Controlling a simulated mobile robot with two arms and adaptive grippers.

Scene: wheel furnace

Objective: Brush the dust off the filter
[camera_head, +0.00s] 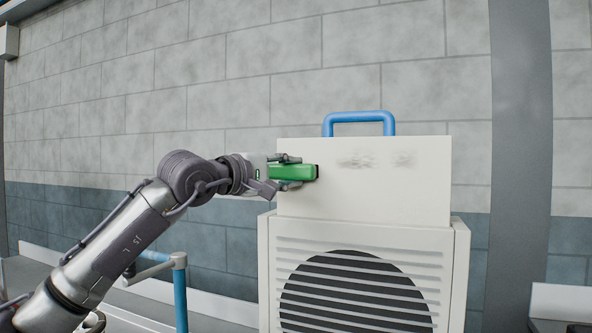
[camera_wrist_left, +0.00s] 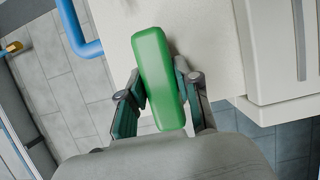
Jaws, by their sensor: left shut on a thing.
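My left gripper (camera_head: 285,172) is shut on a green brush (camera_head: 294,173), with the brush's dark end against or very near the left part of the filter's face. The filter (camera_head: 380,195) is a white upright panel with a blue handle (camera_head: 360,117) on top, standing up out of a white unit. Grey dust smudges (camera_head: 372,159) mark the upper middle and right of its face. In the left wrist view the green brush (camera_wrist_left: 158,75) sits between the fingers of the left gripper (camera_wrist_left: 160,95), in front of the white panel (camera_wrist_left: 205,50). My right gripper is not in view.
The white unit (camera_head: 262,262) has a slatted front with a round dark fan opening (camera_head: 355,295). A blue post with a grey rail (camera_head: 180,285) stands to its left. A grey column (camera_head: 520,150) stands at the right, before the tiled wall.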

